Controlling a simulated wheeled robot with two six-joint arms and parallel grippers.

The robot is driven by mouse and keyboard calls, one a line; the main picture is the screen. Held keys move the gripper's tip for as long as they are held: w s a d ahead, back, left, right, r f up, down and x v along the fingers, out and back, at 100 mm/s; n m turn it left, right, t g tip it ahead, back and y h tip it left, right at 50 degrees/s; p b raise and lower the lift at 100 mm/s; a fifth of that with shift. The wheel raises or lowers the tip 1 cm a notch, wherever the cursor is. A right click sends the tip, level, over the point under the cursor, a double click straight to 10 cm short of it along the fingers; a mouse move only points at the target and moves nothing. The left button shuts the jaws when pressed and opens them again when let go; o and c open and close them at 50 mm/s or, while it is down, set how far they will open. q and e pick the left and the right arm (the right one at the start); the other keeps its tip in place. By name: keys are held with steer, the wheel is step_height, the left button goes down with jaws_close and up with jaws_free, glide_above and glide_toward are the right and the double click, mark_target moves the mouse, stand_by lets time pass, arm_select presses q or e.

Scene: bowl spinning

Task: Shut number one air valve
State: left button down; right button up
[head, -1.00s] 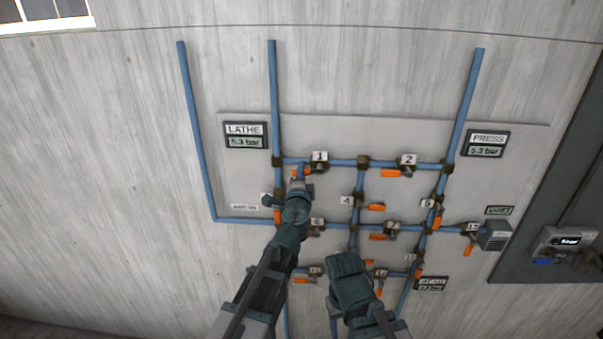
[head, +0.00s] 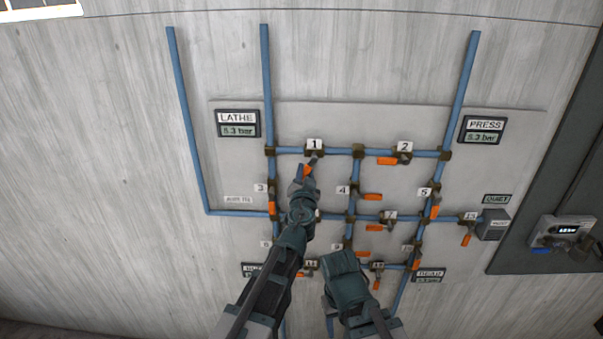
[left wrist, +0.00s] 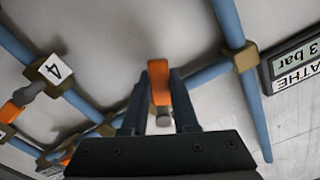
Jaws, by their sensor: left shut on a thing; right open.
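The number one air valve (head: 314,152) sits on the upper horizontal blue pipe, under a white "1" tag, in the head view. Its orange handle (head: 307,170) hangs down and slightly left, across the pipe's line. My left gripper (head: 304,181) is shut on this handle from below. In the left wrist view the orange handle (left wrist: 158,75) stands between the two dark fingers of the left gripper (left wrist: 160,92); the valve body is mostly hidden there. My right gripper (head: 343,268) is empty, low in front of the panel, and its fingertips are hard to make out.
Valve 2 (head: 404,158) is right on the same pipe, its handle along the pipe. Valve 4 (head: 353,190) is below right. Several more orange-handled valves fill the grid. The lathe display (head: 238,124) and press display (head: 484,130) both read about 5.3 bar. Bare wall lies left.

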arm_select(q)
steer(key=n, duration=0.1)
steer(key=d+n, duration=0.1)
steer(key=shift+d+f+n, duration=0.1)
steer(key=shift+f+n, duration=0.15)
steer(key=shift+n, duration=0.05)
steer(key=shift+d+f+n, duration=0.1)
steer(key=shift+d+n, duration=0.25)
steer(key=shift+n, duration=0.4)
steer(key=shift+d+n, duration=0.3)
steer(key=shift+n, duration=0.45)
arm_select(e)
steer(key=shift+f, duration=0.35)
arm_select(q)
steer(key=c, duration=0.7)
jaws_free()
steer(key=shift+s, duration=0.1)
